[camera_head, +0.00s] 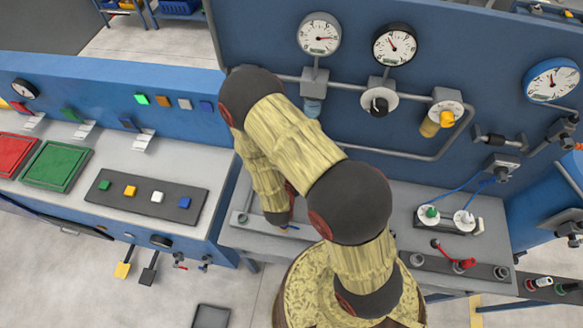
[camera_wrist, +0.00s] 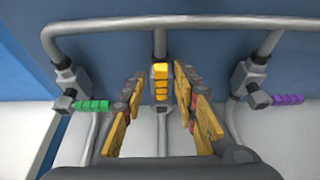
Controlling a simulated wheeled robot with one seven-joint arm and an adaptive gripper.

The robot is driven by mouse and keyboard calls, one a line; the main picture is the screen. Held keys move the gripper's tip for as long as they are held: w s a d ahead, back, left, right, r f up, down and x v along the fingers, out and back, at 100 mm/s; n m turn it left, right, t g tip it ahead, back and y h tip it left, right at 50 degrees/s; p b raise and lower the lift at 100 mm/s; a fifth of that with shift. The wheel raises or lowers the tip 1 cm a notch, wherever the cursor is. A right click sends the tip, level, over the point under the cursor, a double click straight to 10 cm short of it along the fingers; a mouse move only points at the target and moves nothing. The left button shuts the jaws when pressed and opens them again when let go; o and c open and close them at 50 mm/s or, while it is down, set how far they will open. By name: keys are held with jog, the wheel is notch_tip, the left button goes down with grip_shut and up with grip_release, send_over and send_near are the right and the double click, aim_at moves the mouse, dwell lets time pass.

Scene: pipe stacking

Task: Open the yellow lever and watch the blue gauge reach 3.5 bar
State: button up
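In the wrist view, a yellow lever (camera_wrist: 160,82) sits on a valve on the middle vertical pipe, below a horizontal pipe. It lies in line with that pipe. My gripper (camera_wrist: 160,92) is open, with one orange finger on each side of the lever and visible gaps between. Whether the lever lies between the fingertips or just beyond them is unclear. In the head view, a blue-rimmed gauge (camera_head: 551,80) hangs at the far right; its needle is too small to read. My arm hides the lever and most of my gripper in the head view.
A green lever (camera_wrist: 92,106) stands to the left of my gripper and a purple lever (camera_wrist: 287,99) to the right, both pointing sideways. A white-rimmed gauge (camera_head: 319,34) and a black-rimmed gauge (camera_head: 394,45) hang on the blue panel.

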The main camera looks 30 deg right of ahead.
jog(key=v, duration=1)
jog(key=shift+s+a+r, duration=0.2)
jog(key=shift+r, duration=0.05)
